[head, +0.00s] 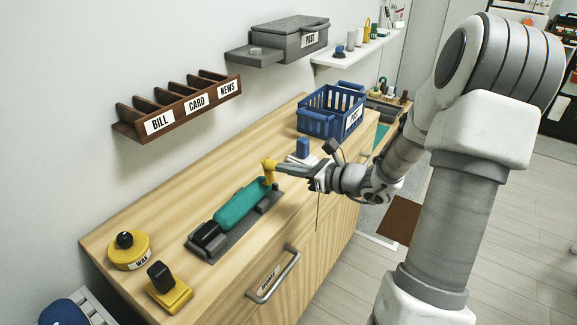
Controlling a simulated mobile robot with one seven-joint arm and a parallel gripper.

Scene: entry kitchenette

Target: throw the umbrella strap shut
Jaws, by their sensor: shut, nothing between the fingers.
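A teal rolled umbrella (240,207) with a black end lies in a dark grey holder (211,251) on the wooden cabinet top. A yellow piece (268,168), apparently the strap or its lever, stands raised at the umbrella's far right end. My gripper (283,169) reaches in from the right, its fingers shut and empty. Its tips are right beside the top of the yellow piece; I cannot tell whether they touch it. The yellow piece's lower joint is small and hard to make out.
A blue crate (318,124) and a small blue block on a white base (302,150) stand beyond my gripper. A yellow wax tin (129,252) and a black-handled yellow stamp (168,288) sit at the near left. A drawer handle (273,279) juts from the front.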

